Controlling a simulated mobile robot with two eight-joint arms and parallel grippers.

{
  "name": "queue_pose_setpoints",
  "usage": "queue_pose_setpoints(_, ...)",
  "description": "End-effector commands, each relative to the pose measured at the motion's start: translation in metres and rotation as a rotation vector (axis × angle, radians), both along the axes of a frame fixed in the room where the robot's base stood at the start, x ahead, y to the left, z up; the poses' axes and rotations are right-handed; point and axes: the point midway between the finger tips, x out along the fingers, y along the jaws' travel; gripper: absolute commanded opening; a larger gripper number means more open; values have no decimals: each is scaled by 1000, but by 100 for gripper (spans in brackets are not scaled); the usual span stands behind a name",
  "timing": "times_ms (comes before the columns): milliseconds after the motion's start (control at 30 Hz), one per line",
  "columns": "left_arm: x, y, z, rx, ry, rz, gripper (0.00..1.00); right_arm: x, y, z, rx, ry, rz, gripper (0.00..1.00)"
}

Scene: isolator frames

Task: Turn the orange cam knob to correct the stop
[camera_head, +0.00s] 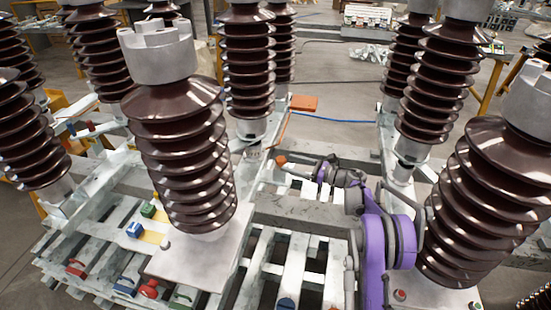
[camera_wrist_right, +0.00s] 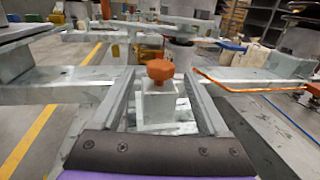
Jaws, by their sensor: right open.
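The orange cam knob (camera_head: 281,159) is small and faceted, on the frame between the brown insulators in the head view. In the right wrist view the orange knob (camera_wrist_right: 160,71) sits on top of a pale block (camera_wrist_right: 159,102), near the picture's middle. My right gripper (camera_wrist_right: 159,76) is open, one finger on each side of the knob and block, with visible gaps on both sides. In the head view my right gripper (camera_head: 297,169) reaches in from the right, its tips close to the knob. Finger contact is not visible. My left gripper is not in view.
Ribbed brown insulators (camera_head: 183,150) stand close on both sides of my purple right arm. An orange box (camera_head: 304,103) and a blue cable (camera_head: 335,120) lie behind the knob. An orange rod (camera_wrist_right: 245,89) runs to the right of the knob. Coloured small parts (camera_head: 150,288) lie at front left.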

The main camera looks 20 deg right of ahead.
Motion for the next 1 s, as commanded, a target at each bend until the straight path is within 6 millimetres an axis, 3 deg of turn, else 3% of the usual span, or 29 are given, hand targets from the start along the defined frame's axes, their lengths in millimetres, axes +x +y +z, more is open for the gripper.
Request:
queue_pose_setpoints(200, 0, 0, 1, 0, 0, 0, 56, 33, 30, 0, 1, -1, 2, 78)
queue_pose_setpoints(400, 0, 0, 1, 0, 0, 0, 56, 52, 46, 0, 0, -1, -1, 78)
queue_pose_setpoints(800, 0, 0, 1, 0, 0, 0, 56, 58, 51, 0, 0, -1, -3, 78)
queue_pose_setpoints(1000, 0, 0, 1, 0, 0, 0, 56, 58, 51, 0, 0, -1, -3, 44)
